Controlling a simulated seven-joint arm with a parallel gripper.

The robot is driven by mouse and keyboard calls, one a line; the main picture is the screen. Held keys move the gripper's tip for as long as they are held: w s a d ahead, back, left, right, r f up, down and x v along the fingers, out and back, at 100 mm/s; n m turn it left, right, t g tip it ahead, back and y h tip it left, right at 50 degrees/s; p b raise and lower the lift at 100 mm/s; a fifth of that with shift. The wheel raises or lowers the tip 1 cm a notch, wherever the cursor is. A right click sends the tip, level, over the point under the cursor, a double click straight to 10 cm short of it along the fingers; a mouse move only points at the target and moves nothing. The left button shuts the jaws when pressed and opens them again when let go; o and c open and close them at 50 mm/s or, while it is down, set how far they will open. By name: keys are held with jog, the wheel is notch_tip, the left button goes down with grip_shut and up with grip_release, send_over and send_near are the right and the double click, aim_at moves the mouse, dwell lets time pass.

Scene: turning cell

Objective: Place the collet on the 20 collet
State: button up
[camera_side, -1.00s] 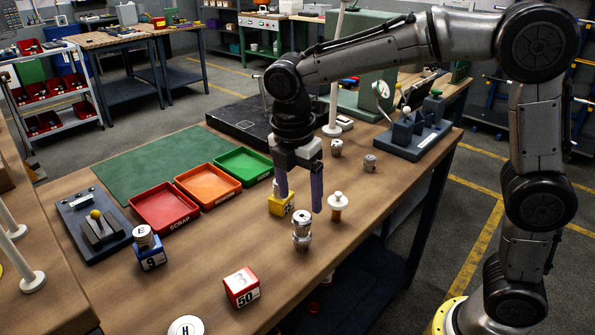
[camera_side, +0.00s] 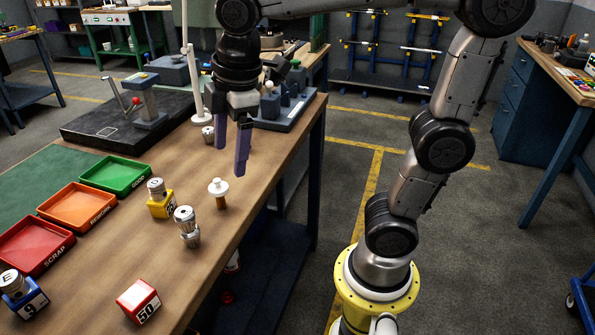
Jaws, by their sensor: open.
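My gripper (camera_side: 231,161) is open above the table near its right edge, with nothing seen between its purple fingers. A metal collet-like cylinder (camera_side: 156,186) sits on a yellow block (camera_side: 161,207); the block's marking is too small to read. Nearer the camera, one metal cylinder (camera_side: 184,214) stands on another (camera_side: 191,239). A further metal piece (camera_side: 208,133) is partly hidden behind the left finger. I cannot tell which of these is the 20 collet. My fingers are behind and right of the yellow block and the stacked pair, apart from both.
A white-topped pin (camera_side: 219,188) stands below my gripper. Red (camera_side: 36,246), orange (camera_side: 78,206) and green (camera_side: 116,175) trays lie at left. A red block marked 50 (camera_side: 138,302) and a blue block marked 9 (camera_side: 22,299) are in front. A white post (camera_side: 196,75) stands behind.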

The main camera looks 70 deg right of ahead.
jog(key=s+d+f+m+t, duration=0.1)
jog(key=s+d+f+m, duration=0.1)
jog(key=s+m, duration=0.3)
jog(key=s+d+f+m+t, duration=0.1)
jog(key=s+f+m+t, duration=0.1)
jog(key=s+m, duration=0.3)
jog(key=shift+s+d+f+m, duration=0.4)
jog(key=shift+s+f, duration=0.2)
jog(key=shift+f, duration=0.1)
